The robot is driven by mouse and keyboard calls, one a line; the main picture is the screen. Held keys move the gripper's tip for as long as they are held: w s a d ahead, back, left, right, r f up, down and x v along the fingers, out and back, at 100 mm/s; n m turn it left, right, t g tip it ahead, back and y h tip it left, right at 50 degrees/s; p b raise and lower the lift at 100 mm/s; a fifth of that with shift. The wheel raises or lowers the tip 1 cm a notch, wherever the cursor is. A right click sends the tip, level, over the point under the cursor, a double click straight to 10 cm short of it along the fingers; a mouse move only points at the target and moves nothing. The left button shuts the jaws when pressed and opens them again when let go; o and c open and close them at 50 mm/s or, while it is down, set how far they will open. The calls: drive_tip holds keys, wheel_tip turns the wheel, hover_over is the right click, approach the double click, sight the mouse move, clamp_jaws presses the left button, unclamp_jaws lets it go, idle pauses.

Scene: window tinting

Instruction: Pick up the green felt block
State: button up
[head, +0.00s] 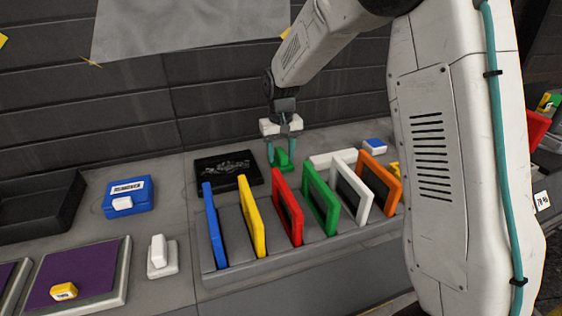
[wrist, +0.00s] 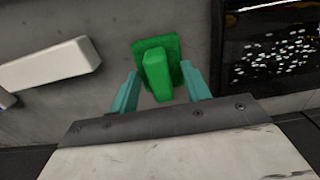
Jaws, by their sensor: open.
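The green felt block (head: 284,160) sits on the grey counter behind the row of coloured frames. In the wrist view the green block (wrist: 157,70) has a flat square base and a raised grip. My gripper (head: 283,150) points down over it, with its teal fingers apart. In the wrist view my gripper (wrist: 158,88) has one finger on each side of the near end of the raised grip. Gaps show between the fingers and the grip. The block's lower part is partly hidden in the head view by the frames in front.
A rack holds upright frames, among them a red one (head: 287,207) and a green one (head: 320,200), just in front. A black tray (head: 229,168) lies left of the block. A white bar (head: 333,158) lies right. A dark panelled wall (head: 215,100) stands behind.

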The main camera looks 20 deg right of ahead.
sight(281, 151)
clamp_jaws()
drive_tip(key=shift+r, duration=0.1)
wheel_tip(281, 151, up, 10)
drive_tip(key=shift+f, duration=0.1)
idle(0.4)
drive_tip(key=c, duration=1)
unclamp_jaws()
